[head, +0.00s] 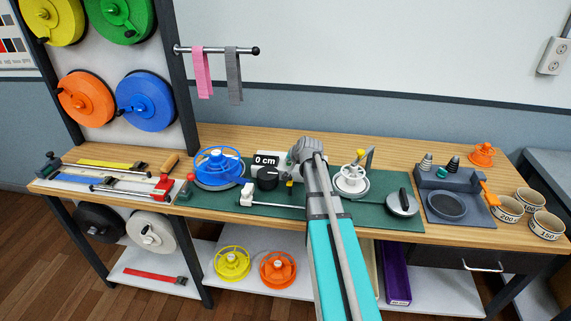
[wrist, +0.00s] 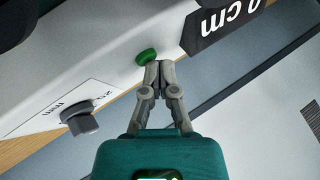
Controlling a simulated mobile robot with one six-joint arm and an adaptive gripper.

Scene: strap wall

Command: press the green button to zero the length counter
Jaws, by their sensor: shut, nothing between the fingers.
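The green button (wrist: 147,56) shows in the wrist view on the light face of the length counter (wrist: 110,75). My gripper (wrist: 158,64) is shut and empty, its fingertips just beside the button; I cannot tell whether they touch it. The counter's dark display (wrist: 222,22) reads 0 cm, upside down in the wrist view. In the head view the counter display (head: 265,161) also reads 0 cm, and my arm hides the button and the gripper's fingertips.
A grey knob (wrist: 80,122) sticks out of the counter near my gripper. Around the counter on the green mat (head: 290,210) stand a blue reel (head: 219,165) at the left and a white reel (head: 352,180) at the right. Tins (head: 508,210) stand at the bench's right end.

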